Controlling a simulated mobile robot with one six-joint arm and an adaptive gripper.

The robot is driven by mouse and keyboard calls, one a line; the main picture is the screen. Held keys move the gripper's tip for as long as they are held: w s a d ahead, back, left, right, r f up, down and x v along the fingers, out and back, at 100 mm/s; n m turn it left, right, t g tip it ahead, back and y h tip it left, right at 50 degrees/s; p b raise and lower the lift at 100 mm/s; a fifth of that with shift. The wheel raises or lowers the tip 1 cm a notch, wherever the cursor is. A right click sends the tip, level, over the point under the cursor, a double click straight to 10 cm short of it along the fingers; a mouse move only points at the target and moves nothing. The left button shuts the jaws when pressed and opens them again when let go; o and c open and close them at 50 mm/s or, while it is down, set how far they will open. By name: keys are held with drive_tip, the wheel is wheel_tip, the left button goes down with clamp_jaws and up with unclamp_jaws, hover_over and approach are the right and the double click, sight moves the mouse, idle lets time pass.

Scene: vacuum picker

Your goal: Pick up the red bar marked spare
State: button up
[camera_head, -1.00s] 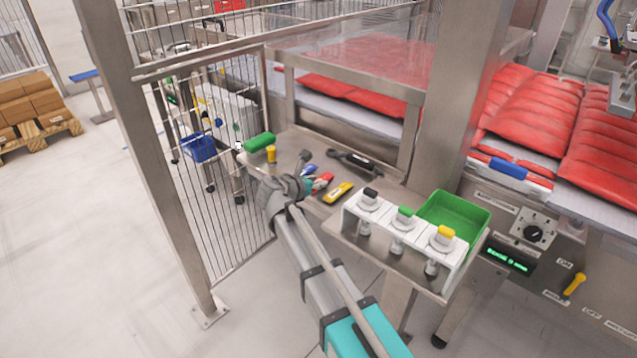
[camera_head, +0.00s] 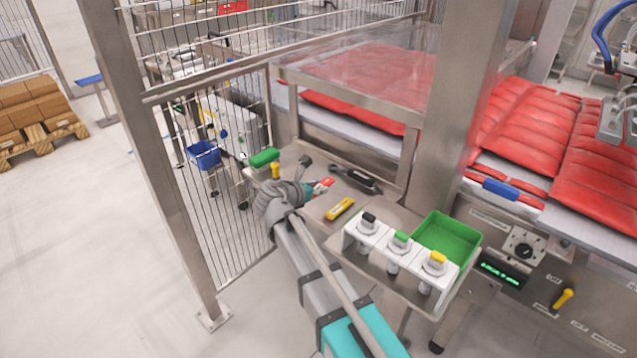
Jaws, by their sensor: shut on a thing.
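The red bar (camera_head: 325,183) is at the tip of my gripper (camera_head: 311,188), over the steel shelf (camera_head: 318,212). Only a short red end with a pale patch shows. My gripper is shut on it. The arm and gripper body hide the rest of the bar, and I cannot read any mark on it. I cannot tell whether the bar is clear of the shelf.
A yellow tool (camera_head: 340,209) lies just right of my gripper, with a black-handled tool (camera_head: 355,178) behind. A white rack (camera_head: 381,257) with several nozzles and a green bin (camera_head: 447,245) stand right. A green-topped block (camera_head: 264,158) is left. A steel post (camera_head: 455,100) rises behind.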

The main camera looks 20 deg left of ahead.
drive_tip(key=s+d+r+p, duration=0.2)
drive_tip(key=s+r+p, duration=0.3)
drive_tip(key=s, duration=0.5)
drive_tip(key=shift+s+r, duration=0.2)
drive_tip(key=shift+r, duration=0.2)
drive_tip(key=shift+r, duration=0.15)
